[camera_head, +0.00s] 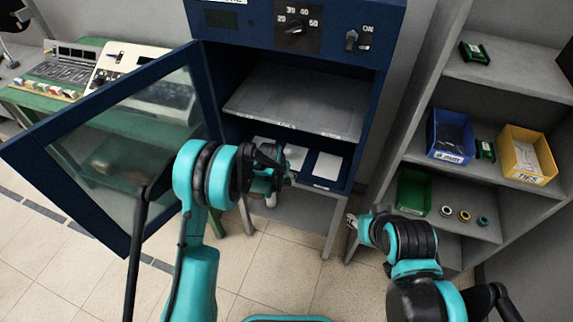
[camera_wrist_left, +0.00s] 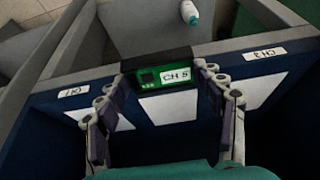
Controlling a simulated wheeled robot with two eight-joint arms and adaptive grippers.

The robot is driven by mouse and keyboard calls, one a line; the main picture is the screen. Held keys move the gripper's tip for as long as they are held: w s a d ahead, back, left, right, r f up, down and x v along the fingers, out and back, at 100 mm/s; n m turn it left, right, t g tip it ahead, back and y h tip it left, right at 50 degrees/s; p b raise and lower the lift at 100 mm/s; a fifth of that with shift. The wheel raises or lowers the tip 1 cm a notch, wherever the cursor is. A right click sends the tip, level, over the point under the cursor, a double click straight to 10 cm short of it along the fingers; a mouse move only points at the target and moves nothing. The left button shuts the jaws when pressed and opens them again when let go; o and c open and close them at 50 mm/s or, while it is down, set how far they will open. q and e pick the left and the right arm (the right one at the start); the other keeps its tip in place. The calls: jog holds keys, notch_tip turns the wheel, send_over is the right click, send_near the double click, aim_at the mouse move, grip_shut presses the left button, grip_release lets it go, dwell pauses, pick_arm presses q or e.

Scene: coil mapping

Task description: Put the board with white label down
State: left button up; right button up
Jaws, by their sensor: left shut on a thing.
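The board with white label (camera_wrist_left: 165,79), dark green and marked CH 5, shows in the left wrist view. My left gripper (camera_wrist_left: 168,100) is shut on it, with a finger on each side. The board is over the front edge of the blue lower shelf (camera_wrist_left: 60,112), near the middle white patch (camera_wrist_left: 168,108); whether it touches the shelf I cannot tell. In the head view my left gripper (camera_head: 284,178) is at the front of the open blue cabinet, and the board is mostly hidden. My right gripper (camera_head: 354,222) is low beside the rack; its jaw state is unclear.
The cabinet's glass door (camera_head: 125,150) stands open at left, close to my left arm. A grey shelf (camera_head: 300,100) is above the lower shelf. The rack at right holds a blue bin (camera_head: 432,152), a yellow bin (camera_head: 545,175) and a green bin (camera_head: 413,192).

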pick_arm(q)
jog(key=s+a+p, duration=0.1)
jog(key=s+a, duration=0.1)
jog(key=s, duration=0.6)
jog(key=shift+a, duration=0.3)
jog(key=shift+w, duration=0.1)
jog(key=w+d+b, duration=0.1)
jog(key=w, duration=0.3)
jog(key=w+d, duration=0.2)
jog(key=w, duration=0.3)
jog(key=w+d+b, duration=0.1)
jog(key=w, duration=0.3)
jog(key=shift+w+d+b, duration=0.2)
jog(key=shift+d+b, duration=0.05)
jog(key=shift+b, duration=0.1)
jog(key=w, duration=0.1)
jog(key=w+d+b, duration=0.1)
jog(key=w, duration=0.1)
jog(key=shift+w+f, duration=0.15)
jog(key=shift+w, duration=0.05)
jog(key=shift+w+d+b, duration=0.1)
jog(key=shift+w+b, duration=0.05)
jog(key=shift+b, duration=0.2)
jog(key=shift+r, duration=0.3)
jog(key=shift+f, duration=0.2)
jog(key=o, duration=1.2)
